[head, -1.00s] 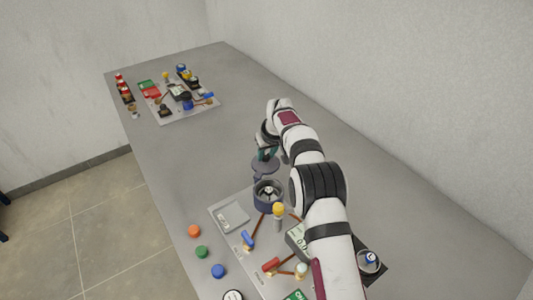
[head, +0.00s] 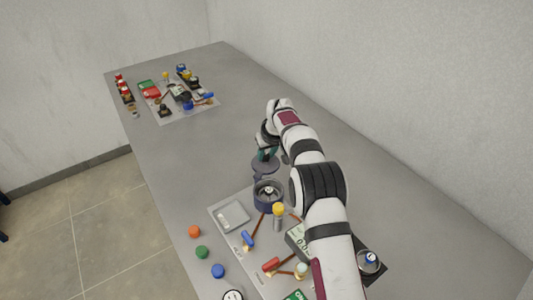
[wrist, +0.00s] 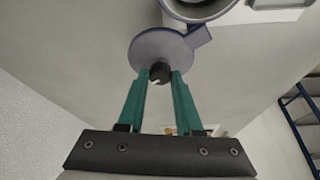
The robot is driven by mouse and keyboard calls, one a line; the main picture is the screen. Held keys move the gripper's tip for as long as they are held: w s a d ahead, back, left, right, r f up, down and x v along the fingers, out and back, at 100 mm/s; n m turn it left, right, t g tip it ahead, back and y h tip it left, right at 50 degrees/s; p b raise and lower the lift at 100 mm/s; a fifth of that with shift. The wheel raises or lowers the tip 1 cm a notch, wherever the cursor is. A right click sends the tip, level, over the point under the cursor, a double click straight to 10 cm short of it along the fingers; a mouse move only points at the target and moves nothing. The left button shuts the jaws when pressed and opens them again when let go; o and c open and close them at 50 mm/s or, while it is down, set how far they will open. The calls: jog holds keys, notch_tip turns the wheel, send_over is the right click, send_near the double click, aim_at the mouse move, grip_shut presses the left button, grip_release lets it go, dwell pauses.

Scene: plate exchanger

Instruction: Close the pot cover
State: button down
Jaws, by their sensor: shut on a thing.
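The pot (head: 268,197) is a dark round vessel with an open top, standing at the far end of the near board; metal parts show inside it. In the wrist view its rim (wrist: 200,8) is cut by the top edge. The pot cover (head: 265,163) is a grey-blue disc above and behind the pot, on the far side. In the wrist view the cover (wrist: 158,48) lies beside the pot's side tab, off the opening. My gripper (wrist: 159,76) has teal fingers shut on the cover's dark knob. Whether the cover touches the table is unclear.
The near board (head: 228,217) carries a scale, a yellow-topped post, red and blue handled valves. Orange, green and blue buttons (head: 202,252) line the left edge. A second board (head: 188,112) stands far away. The table between is clear.

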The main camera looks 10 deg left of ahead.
aim_at(277, 168)
jog(key=shift+s, duration=0.1)
dwell(0.3)
jog(key=m, duration=0.1)
jog(key=d+m+h, duration=0.1)
jog(key=m, duration=0.1)
jog(key=shift+s, duration=0.25)
jog(key=m, duration=0.1)
jog(key=s+d+m+h, duration=0.1)
jog(key=m, duration=0.1)
jog(key=shift+d, duration=0.15)
jog(key=m, duration=0.1)
jog(key=s+m+h, duration=0.1)
jog(key=m, duration=0.1)
jog(key=shift+s+d, duration=0.1)
jog(key=shift+d, duration=0.25)
jog(key=shift+s+a+m+g+h, duration=0.15)
jog(key=shift+s+m+g+h, duration=0.65)
jog(key=shift+m, duration=1.5)
jog(key=shift+s+a+m+g+h, duration=0.3)
jog(key=shift+s+m, duration=0.85)
jog(key=shift+m, duration=1.15)
jog(key=shift+s+a+m+g+h, duration=0.1)
jog(key=shift+s+m+g+h, duration=0.65)
jog(key=shift+m, duration=1.55)
jog(key=shift+s, duration=0.25)
